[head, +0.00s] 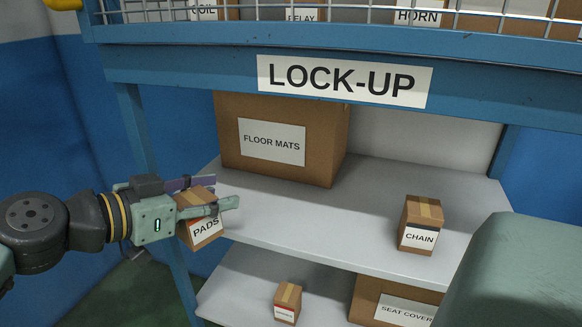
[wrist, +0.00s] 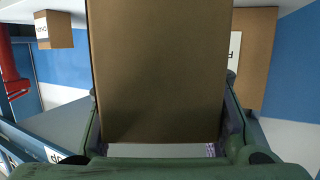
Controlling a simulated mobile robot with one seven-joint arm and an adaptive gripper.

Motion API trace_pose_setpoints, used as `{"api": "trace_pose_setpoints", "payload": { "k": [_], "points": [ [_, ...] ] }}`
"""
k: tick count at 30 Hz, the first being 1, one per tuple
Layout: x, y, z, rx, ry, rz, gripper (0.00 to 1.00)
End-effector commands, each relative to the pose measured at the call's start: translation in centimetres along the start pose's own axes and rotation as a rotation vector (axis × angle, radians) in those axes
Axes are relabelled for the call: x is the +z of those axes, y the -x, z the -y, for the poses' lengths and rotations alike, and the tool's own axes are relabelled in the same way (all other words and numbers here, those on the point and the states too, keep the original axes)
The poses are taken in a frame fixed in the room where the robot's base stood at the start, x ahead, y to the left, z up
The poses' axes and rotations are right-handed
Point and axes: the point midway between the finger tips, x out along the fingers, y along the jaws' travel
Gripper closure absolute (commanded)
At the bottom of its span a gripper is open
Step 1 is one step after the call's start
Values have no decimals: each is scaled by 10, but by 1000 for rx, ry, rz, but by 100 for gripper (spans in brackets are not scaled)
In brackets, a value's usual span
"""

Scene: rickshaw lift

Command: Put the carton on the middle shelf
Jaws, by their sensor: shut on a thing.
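My gripper (head: 208,196) is shut on a small brown carton (head: 202,232) labelled PADS. The carton is at the left front of the shelf (head: 290,228) that bears the FLOOR MATS box, near that shelf's left end; I cannot tell whether it touches the shelf. In the wrist view the held carton (wrist: 158,70) fills the middle, between the two fingers, and hides much of what lies beyond. This shelf is between the LOCK-UP level above and a lower shelf.
A large FLOOR MATS box (head: 325,150) stands at the back left of the shelf. A CHAIN carton (head: 423,212) stands at its right. The shelf between them is clear. Blue frame posts (head: 135,130) and the LOCK-UP beam (head: 200,65) bound the opening. The lower shelf holds a small carton (head: 287,296) and a SEAT COVER box (head: 372,290).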

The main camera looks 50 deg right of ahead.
Motion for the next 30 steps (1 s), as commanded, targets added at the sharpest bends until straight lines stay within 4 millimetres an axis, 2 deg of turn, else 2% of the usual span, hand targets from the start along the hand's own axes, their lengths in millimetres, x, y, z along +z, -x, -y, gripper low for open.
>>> {"api": "trace_pose_setpoints", "payload": {
  "k": [15,18,24,30],
  "points": [
    [-26,-109,48,5,-3,-2,100],
    [-29,-126,56,4,-3,-2,100],
    [-28,-140,64,1,-1,-2,100],
    [-5,-148,63,3,2,-2,100]
  ]
}}
